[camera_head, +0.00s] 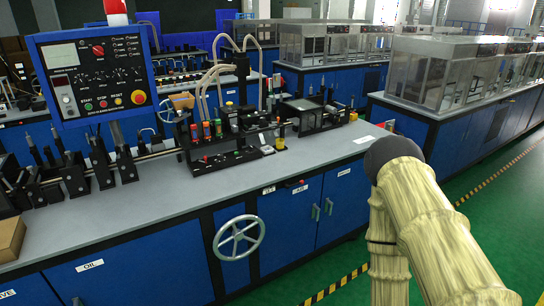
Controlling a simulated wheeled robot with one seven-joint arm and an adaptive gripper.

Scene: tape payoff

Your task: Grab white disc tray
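I cannot make out a white disc tray for certain in the head view. My arm, in a pale yellow sleeve with a dark rounded joint, shows at the right, in front of the workbench's right end. It bends at that joint and runs down out of the picture. My gripper is not in view, so its state and anything in it are hidden.
A blue workbench (150,217) with a grey top carries black tooling and a control panel (96,75). A pale spoked handwheel (238,238) sticks out from its front. A cardboard box (10,240) stands at the left edge. Green floor (480,235) is clear at the right.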

